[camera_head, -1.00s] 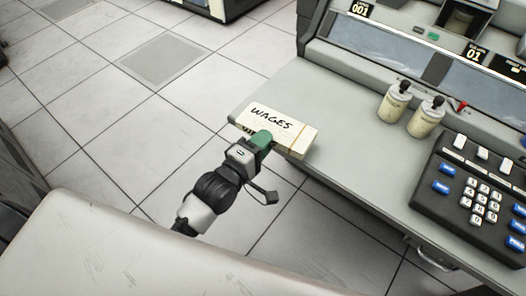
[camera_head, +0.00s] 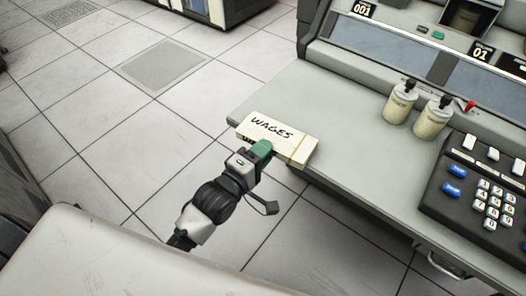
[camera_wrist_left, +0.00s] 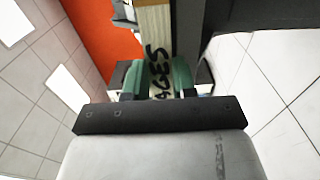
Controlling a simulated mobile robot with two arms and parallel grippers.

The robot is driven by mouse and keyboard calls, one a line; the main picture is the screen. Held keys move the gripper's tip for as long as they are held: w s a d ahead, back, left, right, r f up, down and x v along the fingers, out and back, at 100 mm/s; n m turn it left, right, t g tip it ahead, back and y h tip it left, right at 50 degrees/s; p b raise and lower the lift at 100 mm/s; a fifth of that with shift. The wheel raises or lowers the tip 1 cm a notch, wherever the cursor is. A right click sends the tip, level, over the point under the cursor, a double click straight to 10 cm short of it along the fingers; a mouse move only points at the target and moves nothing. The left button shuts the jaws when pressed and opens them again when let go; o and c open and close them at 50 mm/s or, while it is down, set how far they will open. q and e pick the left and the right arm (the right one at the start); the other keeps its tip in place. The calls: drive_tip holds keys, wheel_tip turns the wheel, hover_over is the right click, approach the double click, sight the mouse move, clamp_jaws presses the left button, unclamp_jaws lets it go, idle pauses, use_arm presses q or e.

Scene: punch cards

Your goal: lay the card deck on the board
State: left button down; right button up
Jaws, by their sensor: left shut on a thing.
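The card deck (camera_head: 283,132) is a cream block with "WAGES" written on top and a band near its right end. My left gripper (camera_head: 261,150), with green fingertips, is shut on its near long side. The deck shows against the front-left edge of the grey desk top (camera_head: 330,110); I cannot tell whether it touches it. In the left wrist view, the deck (camera_wrist_left: 156,45) sits between the green fingers (camera_wrist_left: 165,75), its lettering partly hidden. No separate board is clearly recognizable; the desk top may be it. My right gripper is not in view.
Two cream canisters (camera_head: 400,102) stand on the desk top, with a dark keypad (camera_head: 485,190) at the right. The console (camera_head: 410,45) rises behind. The desk top's left part is clear. A pale surface (camera_head: 110,260) lies at the lower left.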

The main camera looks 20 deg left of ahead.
use_arm(q)
drive_tip(key=shift+f, duration=0.1)
drive_tip(key=c, duration=0.9)
unclamp_jaws()
